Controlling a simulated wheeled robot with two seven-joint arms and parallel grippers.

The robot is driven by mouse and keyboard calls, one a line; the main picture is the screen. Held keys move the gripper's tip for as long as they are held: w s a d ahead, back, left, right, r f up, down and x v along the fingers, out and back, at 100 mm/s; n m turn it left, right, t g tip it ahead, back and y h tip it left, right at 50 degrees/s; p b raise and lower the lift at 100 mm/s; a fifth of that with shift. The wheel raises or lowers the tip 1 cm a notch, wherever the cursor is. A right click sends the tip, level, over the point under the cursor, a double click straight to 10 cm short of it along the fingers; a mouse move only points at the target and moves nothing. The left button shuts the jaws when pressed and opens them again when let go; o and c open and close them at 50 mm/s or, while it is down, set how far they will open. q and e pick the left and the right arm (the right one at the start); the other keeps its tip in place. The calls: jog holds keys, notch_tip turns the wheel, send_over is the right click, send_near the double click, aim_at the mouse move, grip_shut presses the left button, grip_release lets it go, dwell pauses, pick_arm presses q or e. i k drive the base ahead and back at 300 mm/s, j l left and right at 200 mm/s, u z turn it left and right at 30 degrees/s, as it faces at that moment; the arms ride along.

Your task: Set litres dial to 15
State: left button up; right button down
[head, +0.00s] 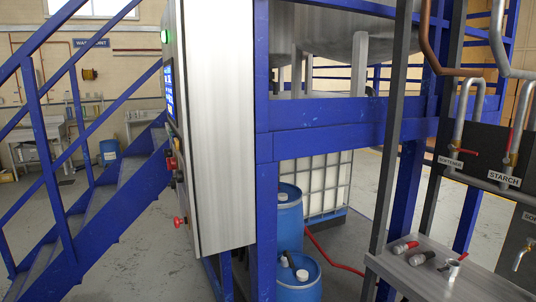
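A steel control cabinet (216,120) stands left of the middle in the head view. Its front panel faces left and is seen almost edge-on. On that panel are a lit green lamp (164,36), a blue screen (169,92) and small red and dark controls (172,163). A red knob or handle (180,221) sticks out low on the panel. I cannot make out a litres dial or its setting at this angle. Neither of my grippers shows in the head view.
Blue stairs with railings (120,195) rise left of the cabinet. A blue frame (330,127) carries a steel tank (345,30). Blue drums (298,279) stand below. At right are pipes with a STARCH label (503,178) and a steel bench (425,272) holding small fittings.

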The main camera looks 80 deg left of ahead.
aim_at(179, 175)
jog(key=u, duration=3.2)
